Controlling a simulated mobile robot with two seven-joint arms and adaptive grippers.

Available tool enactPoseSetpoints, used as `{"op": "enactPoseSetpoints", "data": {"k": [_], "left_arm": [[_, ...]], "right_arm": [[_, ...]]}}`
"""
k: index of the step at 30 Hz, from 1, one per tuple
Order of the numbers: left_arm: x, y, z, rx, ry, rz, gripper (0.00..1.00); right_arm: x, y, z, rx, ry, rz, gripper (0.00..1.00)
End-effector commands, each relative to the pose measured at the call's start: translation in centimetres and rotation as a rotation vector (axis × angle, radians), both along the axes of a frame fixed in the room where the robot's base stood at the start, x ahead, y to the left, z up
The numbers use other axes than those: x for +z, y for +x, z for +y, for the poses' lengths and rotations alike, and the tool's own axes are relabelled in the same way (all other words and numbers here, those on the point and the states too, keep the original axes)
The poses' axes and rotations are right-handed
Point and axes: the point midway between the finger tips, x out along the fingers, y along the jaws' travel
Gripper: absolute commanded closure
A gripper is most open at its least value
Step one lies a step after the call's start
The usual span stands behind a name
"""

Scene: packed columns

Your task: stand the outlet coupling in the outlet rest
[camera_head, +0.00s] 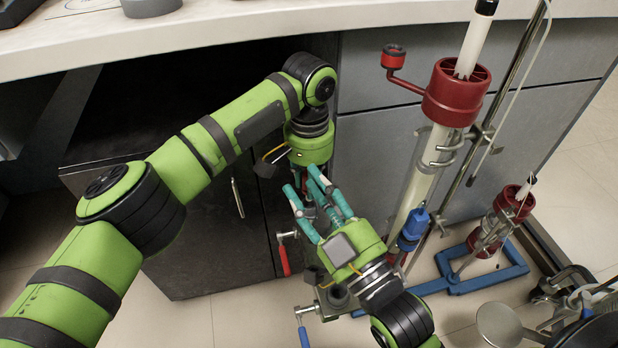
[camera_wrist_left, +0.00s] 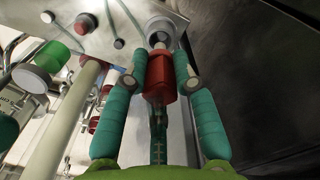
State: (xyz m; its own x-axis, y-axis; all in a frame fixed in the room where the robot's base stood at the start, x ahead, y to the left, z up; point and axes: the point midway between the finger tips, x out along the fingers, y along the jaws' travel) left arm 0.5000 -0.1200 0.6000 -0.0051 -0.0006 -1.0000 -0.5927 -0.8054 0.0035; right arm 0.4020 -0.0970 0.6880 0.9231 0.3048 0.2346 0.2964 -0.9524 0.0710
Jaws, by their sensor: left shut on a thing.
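My left arm bends down in the head view, and its green wrist (camera_head: 310,150) sits just beyond my right fingers, which partly hide its fingertips. In the left wrist view my left gripper (camera_wrist_left: 159,68) is shut on a red cylindrical part (camera_wrist_left: 159,80), which appears to be the outlet coupling. A pale round end with a dark centre (camera_wrist_left: 160,32) shows just beyond it; I cannot tell if it belongs to the same part. My right gripper (camera_head: 302,180) has teal fingers spread apart and appears open. I cannot identify the outlet rest with certainty.
A tall pale column with a red collar (camera_head: 455,95) and a red side cup (camera_head: 393,58) stands at right. A shorter red-capped vessel (camera_head: 510,203) and blue base (camera_head: 480,275) are beside it. The counter edge (camera_head: 230,20) runs above; dark cabinet fronts (camera_head: 170,235) stand behind my left arm.

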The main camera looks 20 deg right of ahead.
Motion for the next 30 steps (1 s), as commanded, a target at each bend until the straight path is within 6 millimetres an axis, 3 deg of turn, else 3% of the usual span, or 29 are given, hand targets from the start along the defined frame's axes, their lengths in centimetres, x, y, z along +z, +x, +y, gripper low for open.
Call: {"op": "enactPoseSetpoints", "data": {"k": [30], "left_arm": [[-1.3,0.0,0.0,0.001,0.000,0.000,1.00]], "right_arm": [[0.0,0.0,0.0,0.000,0.000,0.000,0.60]]}}
